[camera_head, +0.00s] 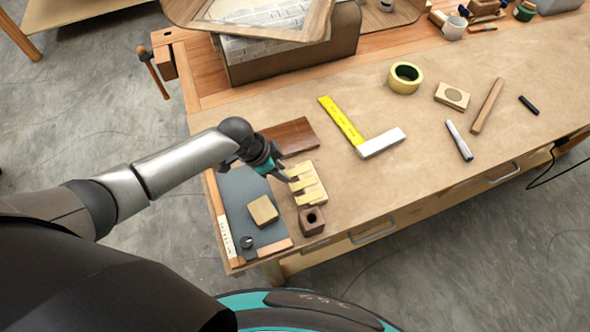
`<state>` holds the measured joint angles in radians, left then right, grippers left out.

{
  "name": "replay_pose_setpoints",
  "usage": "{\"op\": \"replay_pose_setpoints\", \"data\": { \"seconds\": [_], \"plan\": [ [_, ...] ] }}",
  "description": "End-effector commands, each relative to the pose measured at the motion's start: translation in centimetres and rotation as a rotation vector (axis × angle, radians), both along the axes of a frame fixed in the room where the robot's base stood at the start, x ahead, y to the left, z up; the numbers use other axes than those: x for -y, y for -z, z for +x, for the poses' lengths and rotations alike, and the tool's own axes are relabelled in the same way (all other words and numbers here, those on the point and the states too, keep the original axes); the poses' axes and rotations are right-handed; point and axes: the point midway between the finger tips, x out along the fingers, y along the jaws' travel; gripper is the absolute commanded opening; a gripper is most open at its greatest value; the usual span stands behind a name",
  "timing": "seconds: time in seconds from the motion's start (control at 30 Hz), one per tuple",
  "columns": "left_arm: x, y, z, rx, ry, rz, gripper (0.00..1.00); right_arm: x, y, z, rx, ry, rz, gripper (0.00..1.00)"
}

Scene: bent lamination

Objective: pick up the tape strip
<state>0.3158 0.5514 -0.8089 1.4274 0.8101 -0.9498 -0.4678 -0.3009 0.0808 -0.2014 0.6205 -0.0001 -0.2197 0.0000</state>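Several pale yellow strips, which look like the tape strips, sit side by side on a small light block (312,186) near the bench's left front corner. My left gripper (287,177) reaches in from the left, with its fingertips at the left edge of this block, by the upper strips. The fingers are small and dark here, so I cannot tell whether they are open, touching a strip or holding one. My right gripper is not in view.
A dark wooden board (290,136) lies behind the block, and a small brown cube with a hole (311,221) stands in front. A grey mat (240,192) carries a tan block (263,210). A yellow square (342,120) and green-yellow tape roll (405,78) lie farther right.

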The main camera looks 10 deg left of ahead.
Motion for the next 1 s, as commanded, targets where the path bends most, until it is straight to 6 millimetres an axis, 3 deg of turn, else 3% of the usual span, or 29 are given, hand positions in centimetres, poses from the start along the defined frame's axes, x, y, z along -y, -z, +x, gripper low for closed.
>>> {"op": "replay_pose_setpoints", "data": {
  "seconds": [0.23,0.53,1.0],
  "plan": [
    [0.0,0.05,0.04,0.001,0.001,0.001,0.34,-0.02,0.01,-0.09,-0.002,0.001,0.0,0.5],
    [-0.02,0.04,0.02,0.001,0.0,0.001,0.0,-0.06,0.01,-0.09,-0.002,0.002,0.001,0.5],
    [-0.03,-0.73,0.08,0.002,0.001,0.0,0.0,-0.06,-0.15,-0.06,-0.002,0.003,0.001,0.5]
  ]
}}
